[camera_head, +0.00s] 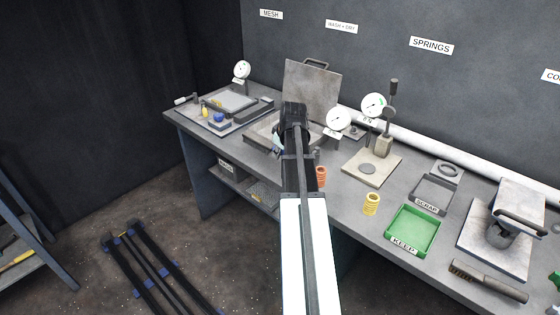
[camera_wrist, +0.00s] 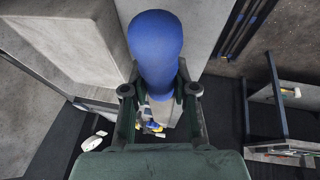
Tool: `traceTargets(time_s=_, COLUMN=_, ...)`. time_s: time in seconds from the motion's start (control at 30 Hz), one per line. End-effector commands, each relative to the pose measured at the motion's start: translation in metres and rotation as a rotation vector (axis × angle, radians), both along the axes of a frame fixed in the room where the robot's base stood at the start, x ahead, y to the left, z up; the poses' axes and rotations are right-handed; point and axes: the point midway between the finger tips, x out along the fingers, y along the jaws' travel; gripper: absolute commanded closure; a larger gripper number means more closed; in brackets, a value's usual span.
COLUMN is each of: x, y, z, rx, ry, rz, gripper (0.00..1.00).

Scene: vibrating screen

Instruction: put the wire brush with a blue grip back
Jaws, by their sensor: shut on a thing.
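The blue grip (camera_wrist: 155,48) of the wire brush fills the upper middle of the wrist view, between the fingers of my gripper (camera_wrist: 160,91). My gripper is shut on this grip. The brush's bristle end is not visible. In the head view my arm reaches over the front of the workbench (camera_head: 330,207), near the open-lidded box (camera_head: 315,88). There the arm hides most of the gripper, and I cannot make out the held brush clearly.
A tray (camera_head: 238,124) with blue and yellow items lies at the bench's left end. Dial gauges (camera_head: 338,119), springs (camera_head: 371,204), a green KEEP tray (camera_head: 413,232), a SCRAP tray (camera_head: 432,196) and a wooden-handled brush (camera_head: 488,281) stand along the bench to the right.

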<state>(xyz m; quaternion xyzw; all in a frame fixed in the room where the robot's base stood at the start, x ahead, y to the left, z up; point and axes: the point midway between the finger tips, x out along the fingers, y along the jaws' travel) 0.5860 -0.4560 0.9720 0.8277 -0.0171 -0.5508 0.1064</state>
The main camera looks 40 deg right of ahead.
Motion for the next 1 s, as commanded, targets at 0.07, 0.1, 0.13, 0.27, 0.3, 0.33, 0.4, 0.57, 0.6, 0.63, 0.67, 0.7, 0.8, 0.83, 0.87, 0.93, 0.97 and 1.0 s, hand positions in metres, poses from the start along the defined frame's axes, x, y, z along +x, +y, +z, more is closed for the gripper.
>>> traceTargets(time_s=0.07, x=0.000, y=0.000, z=-0.008, rx=0.000, ry=-0.001, rz=0.000, gripper=1.00)
traceTargets(time_s=0.1, x=0.000, y=0.000, z=-0.011, rx=0.000, ry=-0.001, rz=0.000, gripper=1.00)
traceTargets(time_s=0.13, x=0.000, y=0.000, z=-0.013, rx=0.000, ry=-0.001, rz=0.000, gripper=1.00)
traceTargets(time_s=0.27, x=0.000, y=0.000, z=-0.018, rx=0.000, ry=-0.001, rz=0.000, gripper=1.00)
traceTargets(time_s=0.3, x=0.000, y=0.000, z=-0.020, rx=0.000, ry=-0.001, rz=-0.001, gripper=1.00)
traceTargets(time_s=0.33, x=0.000, y=0.000, z=-0.023, rx=0.000, ry=-0.001, rz=-0.001, gripper=1.00)
traceTargets(time_s=0.4, x=0.000, y=0.000, z=-0.030, rx=0.001, ry=0.000, rz=-0.001, gripper=1.00)
traceTargets(time_s=0.57, x=0.000, y=0.000, z=-0.049, rx=0.001, ry=0.000, rz=-0.001, gripper=1.00)
traceTargets(time_s=0.6, x=0.000, y=0.000, z=-0.051, rx=0.001, ry=0.000, rz=-0.001, gripper=1.00)
traceTargets(time_s=0.63, x=0.000, y=0.000, z=-0.053, rx=0.000, ry=-0.001, rz=-0.001, gripper=1.00)
traceTargets(time_s=0.67, x=0.000, y=0.000, z=-0.053, rx=0.000, ry=-0.001, rz=-0.001, gripper=1.00)
traceTargets(time_s=0.7, x=0.000, y=0.000, z=-0.053, rx=0.000, ry=-0.001, rz=-0.001, gripper=1.00)
traceTargets(time_s=0.8, x=0.000, y=0.000, z=-0.053, rx=0.000, ry=-0.002, rz=-0.001, gripper=1.00)
traceTargets(time_s=0.83, x=0.000, y=0.000, z=-0.053, rx=0.000, ry=-0.002, rz=-0.001, gripper=1.00)
traceTargets(time_s=0.87, x=0.000, y=0.000, z=-0.053, rx=-0.001, ry=-0.001, rz=0.000, gripper=1.00)
traceTargets(time_s=0.93, x=0.000, y=0.000, z=-0.055, rx=0.000, ry=-0.001, rz=-0.001, gripper=1.00)
traceTargets(time_s=0.97, x=0.000, y=0.000, z=-0.056, rx=0.000, ry=-0.001, rz=-0.001, gripper=1.00)
traceTargets(time_s=1.0, x=0.000, y=0.000, z=-0.056, rx=0.000, ry=-0.001, rz=0.000, gripper=0.69)
